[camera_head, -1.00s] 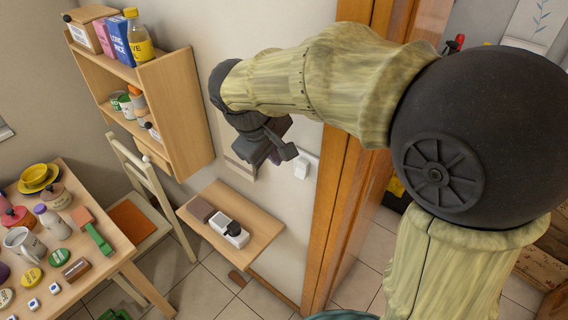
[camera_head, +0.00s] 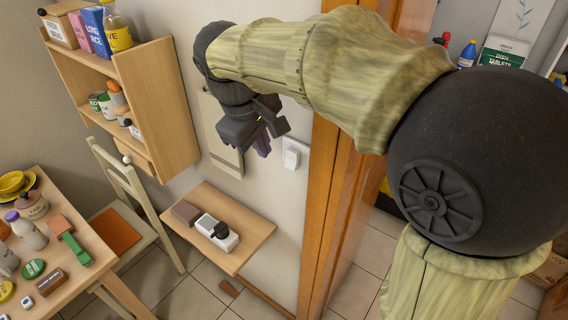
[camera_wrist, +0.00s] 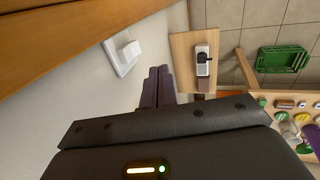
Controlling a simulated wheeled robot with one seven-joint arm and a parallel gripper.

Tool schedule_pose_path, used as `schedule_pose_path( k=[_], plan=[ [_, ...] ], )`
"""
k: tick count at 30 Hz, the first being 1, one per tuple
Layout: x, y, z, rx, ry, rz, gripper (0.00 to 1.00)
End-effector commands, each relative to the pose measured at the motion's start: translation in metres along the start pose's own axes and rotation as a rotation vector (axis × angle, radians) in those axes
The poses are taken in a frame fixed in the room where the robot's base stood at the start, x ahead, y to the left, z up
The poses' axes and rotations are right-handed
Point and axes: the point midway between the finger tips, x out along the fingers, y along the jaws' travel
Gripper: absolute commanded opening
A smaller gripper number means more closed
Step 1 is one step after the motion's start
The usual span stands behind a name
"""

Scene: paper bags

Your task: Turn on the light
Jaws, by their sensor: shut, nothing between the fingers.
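A white light switch (camera_head: 293,154) is on the wall left of the wooden door frame. It also shows in the wrist view (camera_wrist: 124,54), a plate with a raised rocker, to the upper left of the fingers. My gripper (camera_head: 262,148) is shut and empty, close to the wall and just left of the switch, apart from it. Its fingers show in the wrist view (camera_wrist: 157,86), pressed together. I cannot tell whether the light is on.
A small wall shelf (camera_head: 245,232) below the gripper holds a white device (camera_head: 215,231) and a brown block (camera_head: 186,212). A wooden cabinet (camera_head: 160,100), a chair (camera_head: 122,228) and a cluttered table (camera_head: 105,262) stand left. The door frame (camera_head: 322,200) is just right of the switch.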

Motion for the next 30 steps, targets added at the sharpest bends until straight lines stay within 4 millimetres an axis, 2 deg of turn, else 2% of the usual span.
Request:
schedule_pose_path(
  k=[5, 20, 21, 24, 30],
  plan=[
    [0.017, 0.000, 0.001, 0.001, -0.004, -0.001, 0.00],
    [0.102, 0.001, 0.001, 0.001, -0.006, -0.002, 0.00],
    [0.102, 0.011, 0.001, 0.005, -0.003, -0.001, 0.00],
    [0.109, 0.024, 0.001, 0.004, -0.003, -0.001, 0.00],
    [0.116, 0.035, 0.001, 0.001, -0.001, -0.001, 0.00]
  ],
)
